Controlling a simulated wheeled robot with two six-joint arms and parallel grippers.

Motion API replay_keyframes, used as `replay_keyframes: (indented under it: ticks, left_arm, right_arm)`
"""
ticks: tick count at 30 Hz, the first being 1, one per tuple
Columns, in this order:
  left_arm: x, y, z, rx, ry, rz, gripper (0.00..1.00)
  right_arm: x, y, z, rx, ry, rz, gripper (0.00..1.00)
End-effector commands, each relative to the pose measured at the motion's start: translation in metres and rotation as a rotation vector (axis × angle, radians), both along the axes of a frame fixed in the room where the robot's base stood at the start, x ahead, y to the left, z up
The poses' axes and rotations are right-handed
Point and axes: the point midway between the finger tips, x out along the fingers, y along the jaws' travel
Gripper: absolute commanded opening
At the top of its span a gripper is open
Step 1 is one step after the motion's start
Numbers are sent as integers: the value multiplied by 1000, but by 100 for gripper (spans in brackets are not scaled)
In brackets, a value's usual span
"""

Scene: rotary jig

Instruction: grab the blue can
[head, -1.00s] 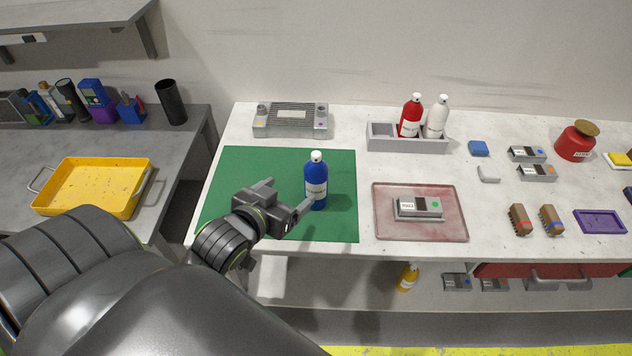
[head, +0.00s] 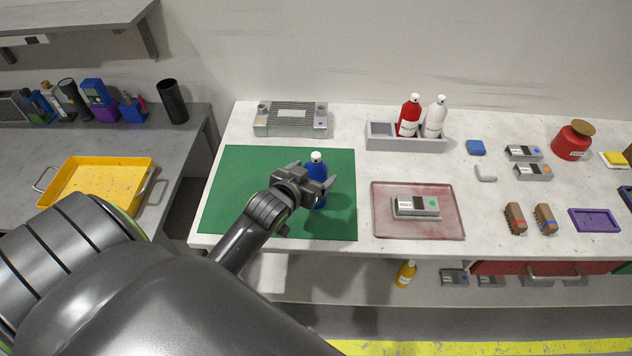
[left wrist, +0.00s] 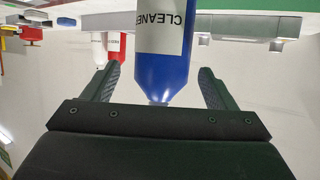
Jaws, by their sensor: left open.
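The blue can (head: 317,168) is a blue bottle with a white cap, standing upright on the green mat (head: 232,185). In the left wrist view the blue can (left wrist: 163,62) appears upside down, with a white label reading "CLEANE…". My left gripper (head: 310,179) is open at the can, and its jaws hide part of the can's body in the head view. In the left wrist view my left gripper's fingers (left wrist: 155,84) stand on both sides of the can, with gaps visible between them and it. My right gripper is not in view.
A grey caddy (head: 405,144) holds a red bottle (head: 409,117) and a white bottle (head: 434,118) at the back. A pink tray (head: 418,226) with a grey device lies right of the mat. A grey finned unit (head: 291,119) stands behind. The mat's left part is clear.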

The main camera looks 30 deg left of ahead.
Motion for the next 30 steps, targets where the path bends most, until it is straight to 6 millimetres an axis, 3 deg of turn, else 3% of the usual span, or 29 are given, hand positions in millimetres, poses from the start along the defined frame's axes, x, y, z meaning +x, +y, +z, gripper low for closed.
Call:
replay_keyframes:
  ticks: [12, 22, 30]
  left_arm:
    - [36, 5, -20, 0, 0, 0, 79]
    - [40, 6, -23, 0, 0, 0, 79]
    - [40, 6, -23, 0, 0, 0, 47]
  right_arm:
    - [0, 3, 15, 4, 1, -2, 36]
    - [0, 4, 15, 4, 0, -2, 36]
    - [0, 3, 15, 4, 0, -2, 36]
